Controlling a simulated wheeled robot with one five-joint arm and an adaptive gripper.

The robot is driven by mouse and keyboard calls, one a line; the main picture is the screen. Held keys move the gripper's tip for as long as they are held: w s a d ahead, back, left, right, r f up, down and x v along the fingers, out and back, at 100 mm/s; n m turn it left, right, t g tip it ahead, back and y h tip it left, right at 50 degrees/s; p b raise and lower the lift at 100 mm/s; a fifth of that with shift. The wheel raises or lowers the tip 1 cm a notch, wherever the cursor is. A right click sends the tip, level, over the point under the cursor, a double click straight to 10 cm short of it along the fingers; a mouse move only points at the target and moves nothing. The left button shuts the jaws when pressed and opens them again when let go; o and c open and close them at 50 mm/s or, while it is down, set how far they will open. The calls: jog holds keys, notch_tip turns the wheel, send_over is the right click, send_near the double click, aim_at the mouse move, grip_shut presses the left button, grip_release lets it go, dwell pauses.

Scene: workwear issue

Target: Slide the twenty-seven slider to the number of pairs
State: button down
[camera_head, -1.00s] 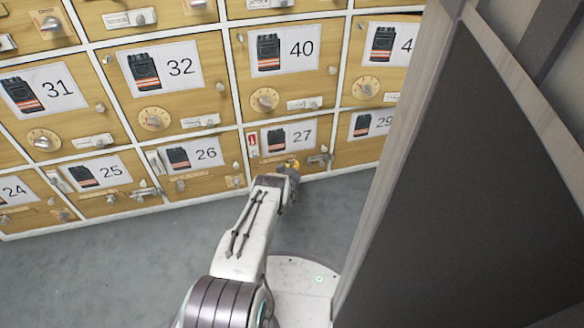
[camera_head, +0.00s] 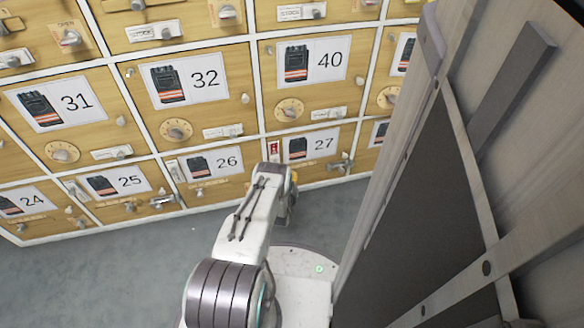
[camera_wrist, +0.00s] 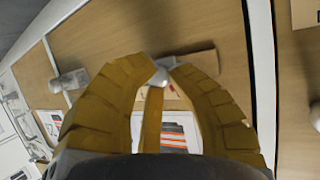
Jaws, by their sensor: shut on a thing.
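The twenty-seven locker door (camera_head: 345,150) is in the bottom row in the head view, with a glove picture and number card (camera_head: 312,145). My gripper (camera_head: 292,177) is low at its left side, and my arm hides part of the door and its slider there. In the wrist view the yellow fingers of my gripper (camera_wrist: 164,70) are closed around a small pale slider knob (camera_wrist: 160,76). A light wooden strip (camera_wrist: 200,63) lies behind the fingertips. Any scale marks are too small or hidden to read.
Locker doors 26 (camera_head: 215,170) and 40 (camera_head: 315,75) border this one, with several knobs and latches. A latch (camera_head: 341,165) sticks out right of my gripper. A large grey and dark panel (camera_head: 440,190) fills the right side. Grey floor (camera_head: 110,265) is clear at left.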

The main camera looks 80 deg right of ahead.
jog(key=shift+w+d+r, duration=0.1)
jog(key=shift+w, duration=0.15)
jog(key=c, duration=1.1)
grip_release()
jog(key=shift+s, duration=0.1)
